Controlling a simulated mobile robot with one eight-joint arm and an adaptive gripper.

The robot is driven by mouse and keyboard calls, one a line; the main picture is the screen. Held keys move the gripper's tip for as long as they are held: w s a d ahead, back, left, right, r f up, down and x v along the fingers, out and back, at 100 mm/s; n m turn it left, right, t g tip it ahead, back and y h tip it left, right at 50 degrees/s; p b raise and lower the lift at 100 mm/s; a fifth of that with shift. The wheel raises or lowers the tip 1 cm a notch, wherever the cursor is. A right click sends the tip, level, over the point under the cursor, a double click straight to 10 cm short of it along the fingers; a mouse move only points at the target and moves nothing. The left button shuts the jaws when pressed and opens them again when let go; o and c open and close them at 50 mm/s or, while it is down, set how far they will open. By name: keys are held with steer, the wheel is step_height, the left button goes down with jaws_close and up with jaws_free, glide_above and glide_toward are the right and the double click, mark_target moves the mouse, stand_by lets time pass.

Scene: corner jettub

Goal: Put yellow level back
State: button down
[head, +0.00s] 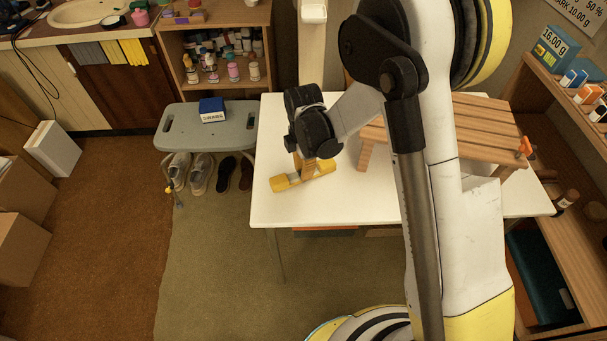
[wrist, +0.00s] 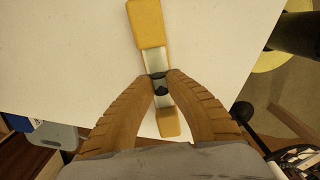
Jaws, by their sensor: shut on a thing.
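The yellow level (head: 290,181) lies at the front left of the white table (head: 272,208), with yellow ends and a pale middle part. In the wrist view the level (wrist: 147,25) runs roughly up and down the picture, over the white surface. My gripper (head: 306,168) is shut on its middle; in the wrist view the tan fingers (wrist: 162,83) meet at a dark spot on it. I cannot tell whether the level touches the table or is just above it.
A slatted wooden stand (head: 480,125) is on the table to the right, partly behind my arm. A grey bench (head: 185,127) with a blue box (head: 212,109) stands left of the table, shoes beneath. A wooden shelf (head: 540,85) with small boxes is at the right. The table's left front corner is clear.

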steer(key=shift+f, duration=0.15)
steer(key=c, duration=1.5)
jaws_free()
steer(key=shift+f, duration=0.2)
steer(key=shift+r, duration=0.1)
step_height(320, 180, up, 12)
steer(key=p, duration=0.5)
steer(key=shift+r, duration=0.2)
steer(key=s+d+r+m+t, duration=0.2)
steer(key=s+d+r+m, duration=0.25)
steer(key=r+m, duration=0.2)
steer(key=s+d+r+m+t, duration=0.25)
steer(key=d+r+m, duration=0.25)
steer(key=r, duration=0.3)
steer(key=shift+s+d+r+m+t, duration=0.5)
steer(key=shift+s+d+m, duration=0.5)
steer(key=shift+s+m, duration=0.8)
steer(key=shift+s+d+r+m+t, duration=0.5)
steer(key=shift+s+d+m, duration=0.5)
steer(key=shift+s+m, duration=0.8)
steer(key=shift+s+d+r+m+t, duration=0.35)
steer(key=shift+s+d+r+m, duration=0.5)
steer(key=shift+s+m, duration=0.95)
